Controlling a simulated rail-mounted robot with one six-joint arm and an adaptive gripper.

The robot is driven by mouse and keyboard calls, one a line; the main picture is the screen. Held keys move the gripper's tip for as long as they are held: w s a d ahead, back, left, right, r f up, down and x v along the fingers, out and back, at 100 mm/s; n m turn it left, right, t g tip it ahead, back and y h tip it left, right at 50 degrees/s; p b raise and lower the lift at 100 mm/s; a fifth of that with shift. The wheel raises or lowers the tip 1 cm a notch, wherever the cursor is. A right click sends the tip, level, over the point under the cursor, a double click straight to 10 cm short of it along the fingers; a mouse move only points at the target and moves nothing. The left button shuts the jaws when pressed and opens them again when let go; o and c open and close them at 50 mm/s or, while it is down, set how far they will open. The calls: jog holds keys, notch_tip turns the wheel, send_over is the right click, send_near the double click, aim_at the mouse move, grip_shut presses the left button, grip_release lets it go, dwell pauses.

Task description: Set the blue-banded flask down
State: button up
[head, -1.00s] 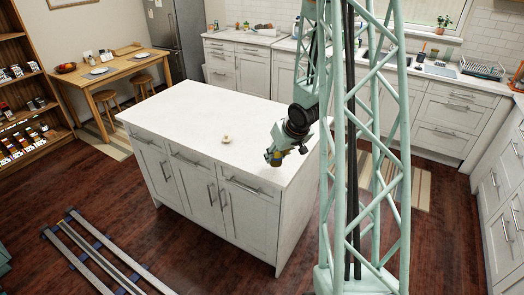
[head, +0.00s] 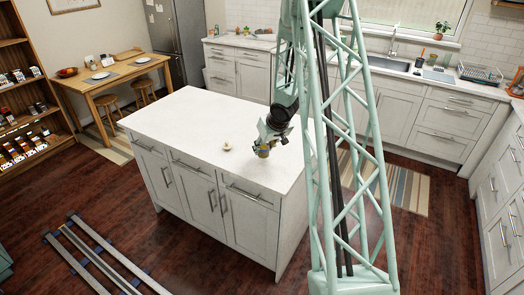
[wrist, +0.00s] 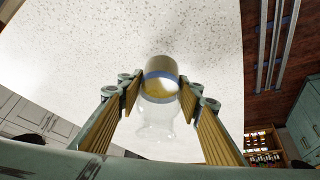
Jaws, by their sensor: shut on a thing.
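The blue-banded flask (wrist: 160,86) is between my gripper's fingers in the wrist view. It has a brownish-grey end, a blue band, something yellow inside and a clear glass body. My gripper (wrist: 161,92) is shut on it, with the ribbed pads on both sides. In the head view, my gripper (head: 266,142) is over the right part of the white island top (head: 190,115), with the flask (head: 262,151) small and partly hidden below it. I cannot tell whether the flask touches the top.
A small pale item with a brownish knob (head: 227,147) lies on the island, left of my gripper. The rest of the island top is clear. A wooden table (head: 110,78) with plates and a shelf of goods (head: 25,90) stand at the left.

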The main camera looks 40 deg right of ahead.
aim_at(262, 151)
jog(key=shift+w+d, duration=0.2)
jog(key=shift+w, duration=0.45)
jog(key=shift+w, duration=0.1)
jog(key=shift+w+d+p, duration=0.15)
jog(key=shift+w+p, duration=0.05)
jog(key=shift+p, duration=0.1)
jog(key=shift+w+f+b, duration=0.1)
jog(key=shift+f+b, duration=0.8)
jog(key=shift+f, duration=0.95)
jog(key=shift+f, duration=0.15)
jog(key=o, duration=1)
jog(key=shift+r, duration=0.2)
